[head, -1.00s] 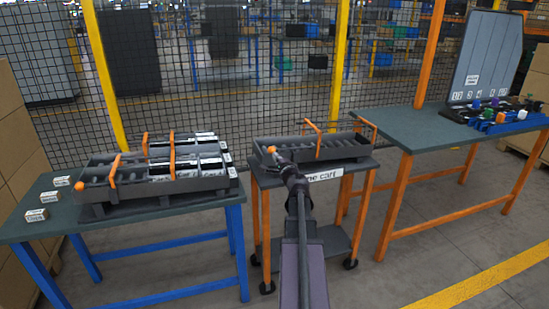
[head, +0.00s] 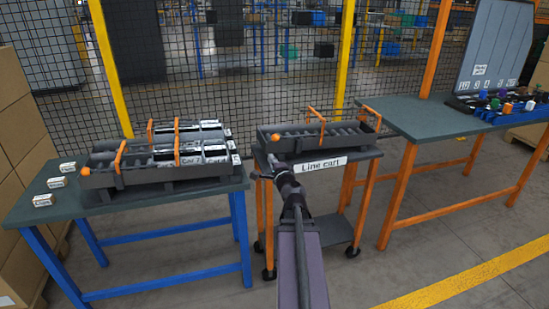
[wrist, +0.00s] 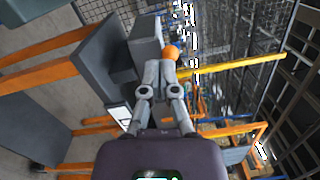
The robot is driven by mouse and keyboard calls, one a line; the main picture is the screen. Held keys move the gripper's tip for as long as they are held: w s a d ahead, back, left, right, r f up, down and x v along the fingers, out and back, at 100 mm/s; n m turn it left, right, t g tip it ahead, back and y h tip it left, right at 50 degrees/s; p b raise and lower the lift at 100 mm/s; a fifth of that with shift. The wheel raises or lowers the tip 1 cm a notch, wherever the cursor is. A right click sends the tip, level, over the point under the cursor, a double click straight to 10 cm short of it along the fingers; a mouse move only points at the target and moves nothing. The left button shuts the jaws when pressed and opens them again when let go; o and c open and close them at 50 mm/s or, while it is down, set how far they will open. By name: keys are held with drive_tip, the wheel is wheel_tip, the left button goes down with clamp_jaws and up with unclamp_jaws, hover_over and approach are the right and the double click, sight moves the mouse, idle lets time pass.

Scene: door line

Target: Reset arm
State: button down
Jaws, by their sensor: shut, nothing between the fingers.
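My gripper (head: 260,172) is shut and empty. In the head view it appears in front of the line cart (head: 369,154), just below the near left corner of the dark tray (head: 300,148) on top. An orange knob (head: 276,138) on the tray's left end shows just above the gripper. In the wrist view, the two grey fingers of my gripper (wrist: 160,65) are together, with the orange knob (wrist: 172,52) showing just past the tips. I cannot tell how far the tips are from the knob. The cart's white "Line cart" label (head: 322,165) is visible.
A blue-legged table (head: 120,208) at left holds a rack (head: 98,180) with orange handles and several small labelled blocks. An orange-legged table (head: 420,122) at right holds a grey board and coloured parts. Mesh fencing stands behind. Open floor lies at front right.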

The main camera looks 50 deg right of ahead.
drive_tip(key=shift+a, duration=0.1)
idle(0.6)
drive_tip(key=w+a+f+n+g+y, duration=0.25)
drive_tip(key=a+n+y, duration=0.2)
drive_tip(key=a, duration=0.55)
drive_tip(key=w+a+f+n+g+y, duration=0.1)
drive_tip(key=w+a+f+n+y, duration=0.25)
drive_tip(key=a+n, duration=0.4)
drive_tip(key=w+a+f+n+g+y, duration=0.2)
drive_tip(key=w+a+f+n+y, duration=0.15)
drive_tip(key=a, duration=0.75)
drive_tip(key=s+a+f+n+g+h, duration=0.2)
drive_tip(key=s+a+f+n+g, duration=0.35)
drive_tip(key=a, duration=0.25)
drive_tip(key=s+a+f+n+g+h, duration=0.2)
drive_tip(key=s+a+f+n+g, duration=0.25)
drive_tip(key=s+a, duration=0.3)
wheel_tip(320, 180, up, 25)
drive_tip(key=g+p, duration=0.1)
drive_tip(key=p, duration=2.4)
drive_tip(key=shift+a+r, duration=0.2)
